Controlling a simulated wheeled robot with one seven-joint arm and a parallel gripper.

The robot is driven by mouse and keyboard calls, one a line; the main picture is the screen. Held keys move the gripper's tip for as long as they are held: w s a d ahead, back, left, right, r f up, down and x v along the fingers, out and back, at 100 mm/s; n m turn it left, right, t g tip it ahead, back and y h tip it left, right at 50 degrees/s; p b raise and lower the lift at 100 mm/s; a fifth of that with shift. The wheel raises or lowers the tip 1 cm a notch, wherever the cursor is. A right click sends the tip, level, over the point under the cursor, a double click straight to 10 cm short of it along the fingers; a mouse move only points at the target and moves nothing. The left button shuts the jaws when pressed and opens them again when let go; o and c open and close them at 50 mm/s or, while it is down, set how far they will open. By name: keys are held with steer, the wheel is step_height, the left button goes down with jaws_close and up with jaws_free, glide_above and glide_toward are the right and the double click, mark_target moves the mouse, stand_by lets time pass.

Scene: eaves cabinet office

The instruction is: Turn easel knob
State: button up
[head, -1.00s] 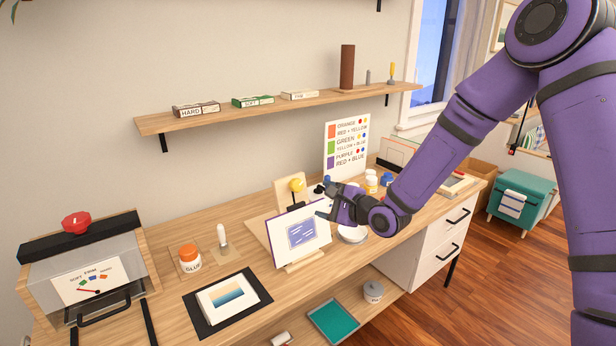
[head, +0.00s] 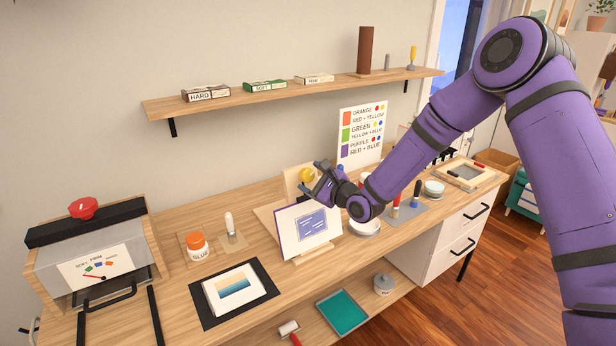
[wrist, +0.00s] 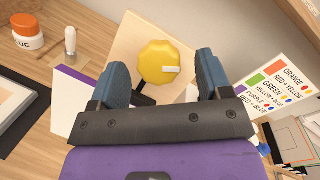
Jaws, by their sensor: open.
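The easel knob (wrist: 160,62) is yellow, faceted and marked with a white bar, on the easel's wooden back board (wrist: 125,42). In the head view the knob (head: 306,175) shows behind the easel's front panel (head: 308,228), a white sheet with a purple picture. My gripper (head: 320,170) is beside the knob in the head view. In the wrist view my gripper (wrist: 158,75) is open, with one blue finger on each side of the knob. I see gaps between the fingers and the knob; whether the knob lies fully between the tips in depth is unclear.
A glue jar (head: 197,245) and a white-handled tool (head: 229,224) stand to the left. A colour chart (head: 361,133) stands behind my gripper to the right. White dishes (head: 365,228) sit close under my wrist. The shelf (head: 300,90) is above.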

steer(key=shift+x, duration=1)
steer(key=c, duration=0.9)
